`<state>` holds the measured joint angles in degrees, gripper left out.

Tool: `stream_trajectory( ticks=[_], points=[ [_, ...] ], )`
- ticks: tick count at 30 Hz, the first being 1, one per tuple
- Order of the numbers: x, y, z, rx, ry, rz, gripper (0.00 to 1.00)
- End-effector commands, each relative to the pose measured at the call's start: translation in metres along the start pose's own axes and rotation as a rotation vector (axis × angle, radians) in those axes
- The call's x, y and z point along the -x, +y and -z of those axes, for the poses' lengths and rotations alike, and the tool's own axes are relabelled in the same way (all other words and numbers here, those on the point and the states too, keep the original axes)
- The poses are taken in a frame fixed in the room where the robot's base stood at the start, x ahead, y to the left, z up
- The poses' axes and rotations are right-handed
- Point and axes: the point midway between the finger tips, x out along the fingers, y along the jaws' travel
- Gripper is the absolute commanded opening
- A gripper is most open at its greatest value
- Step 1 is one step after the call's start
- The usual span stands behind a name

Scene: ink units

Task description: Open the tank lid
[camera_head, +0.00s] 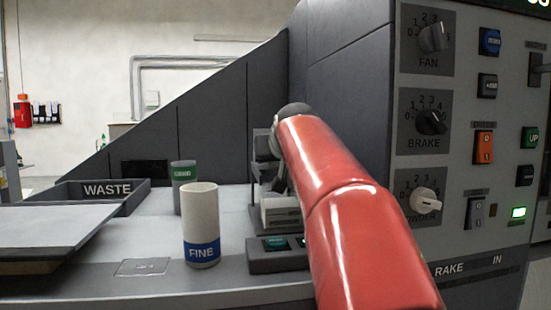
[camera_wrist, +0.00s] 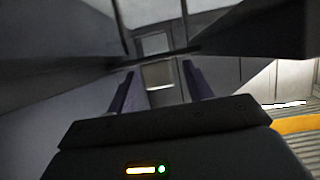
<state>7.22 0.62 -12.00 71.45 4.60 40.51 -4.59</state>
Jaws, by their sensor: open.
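My gripper (camera_wrist: 158,70) shows in the wrist view as two dark purple fingers set wide apart. It is open, and nothing is seen held between them. In the head view my red arm reaches forward beside the dark machine housing (camera_head: 340,90), and the gripper cannot be made out there. No tank lid is clearly identifiable in either view.
A white cup marked FINE (camera_head: 200,220) stands on the grey counter, with a green-banded grey container (camera_head: 183,174) behind it. A WASTE tray (camera_head: 140,197) is at left. A small button box (camera_head: 265,262) sits beside my arm. Control knobs and switches line the right panel (camera_head: 455,155).

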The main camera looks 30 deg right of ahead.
Motion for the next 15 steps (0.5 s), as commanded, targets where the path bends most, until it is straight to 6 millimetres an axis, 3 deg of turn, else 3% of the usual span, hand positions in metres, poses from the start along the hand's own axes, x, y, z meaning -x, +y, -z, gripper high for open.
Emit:
stream_trajectory(
  ticks=[8,15],
  points=[
    [0.005,0.0,0.0,0.0,0.001,0.0,0.51],
    [0.044,-0.001,0.0,0.0,0.003,0.002,0.51]
  ],
)
